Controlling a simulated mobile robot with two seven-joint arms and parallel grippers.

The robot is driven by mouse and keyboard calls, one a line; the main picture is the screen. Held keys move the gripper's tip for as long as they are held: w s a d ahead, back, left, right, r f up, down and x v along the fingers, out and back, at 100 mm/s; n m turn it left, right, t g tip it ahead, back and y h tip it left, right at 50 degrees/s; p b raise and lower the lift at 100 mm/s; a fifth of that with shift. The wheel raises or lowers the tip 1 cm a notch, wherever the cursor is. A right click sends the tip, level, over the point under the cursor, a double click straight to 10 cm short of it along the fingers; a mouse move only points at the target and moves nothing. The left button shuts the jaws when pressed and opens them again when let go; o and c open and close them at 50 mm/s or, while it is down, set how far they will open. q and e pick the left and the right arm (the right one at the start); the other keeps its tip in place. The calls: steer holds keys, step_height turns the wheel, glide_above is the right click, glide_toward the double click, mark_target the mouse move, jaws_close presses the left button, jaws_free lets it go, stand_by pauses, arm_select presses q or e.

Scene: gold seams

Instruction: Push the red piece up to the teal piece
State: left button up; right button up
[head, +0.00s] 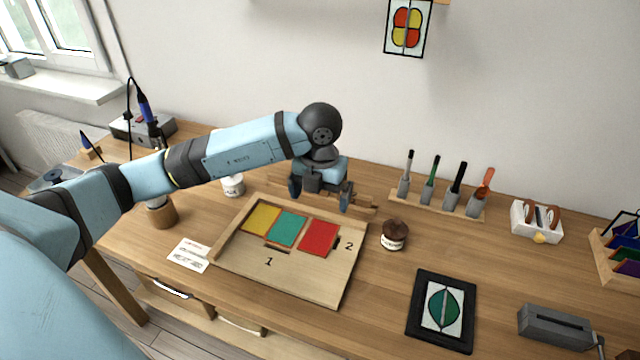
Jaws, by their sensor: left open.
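The red piece (319,238) lies flat on a wooden board (300,277) with raised edges at its left and back. The teal piece (287,230) lies just left of it, with a narrow strip of wood seeming to show between them. A yellow piece (261,219) lies left of the teal piece, close against it. My left gripper (320,201) is open and empty, pointing down over the board's back edge, behind the red piece and apart from it. My right gripper is not in view.
A brown-lidded jar (395,234) stands right of the board. A rack of brushes (436,202) stands behind, and a black-framed leaf panel (442,310) lies at front right.

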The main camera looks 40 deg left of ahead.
mark_target(320, 236)
arm_select(q)
step_height(320, 236, down, 11)
steer(key=shift+r, duration=0.15)
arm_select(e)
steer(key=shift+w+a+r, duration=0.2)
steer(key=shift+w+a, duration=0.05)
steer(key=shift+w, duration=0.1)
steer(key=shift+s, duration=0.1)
arm_select(q)
steer(key=shift+s, duration=0.1)
steer(key=c, duration=1.7)
jaws_close()
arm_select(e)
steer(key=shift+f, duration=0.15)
